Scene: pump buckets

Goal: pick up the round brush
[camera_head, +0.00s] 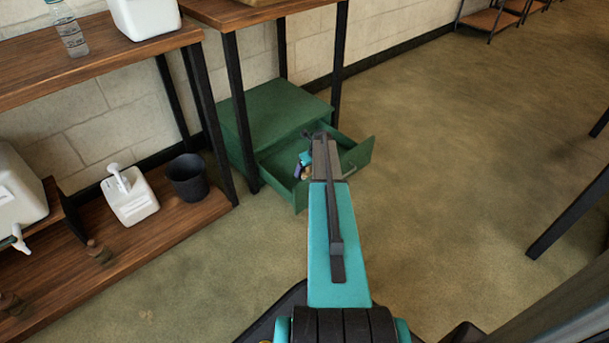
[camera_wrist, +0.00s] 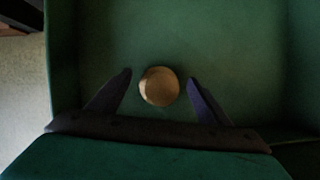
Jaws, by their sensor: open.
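The round brush (camera_wrist: 159,87) shows in the wrist view as a pale tan disc on the floor of the open green drawer (camera_wrist: 230,40). My gripper (camera_wrist: 160,76) is open, with one dark finger on each side of the brush and a gap on both sides. I cannot tell whether the fingertips are level with the brush. In the head view my arm reaches down into the drawer (camera_head: 357,157), and a small tan patch of the brush (camera_head: 306,173) shows beside the gripper. My arm hides part of the drawer.
The drawer belongs to a low green cabinet (camera_head: 270,112) under a wooden table (camera_head: 245,14). The drawer walls stand close around my gripper. A dark bucket (camera_head: 187,178) and a white pump bottle (camera_head: 130,198) stand on a low shelf to the left.

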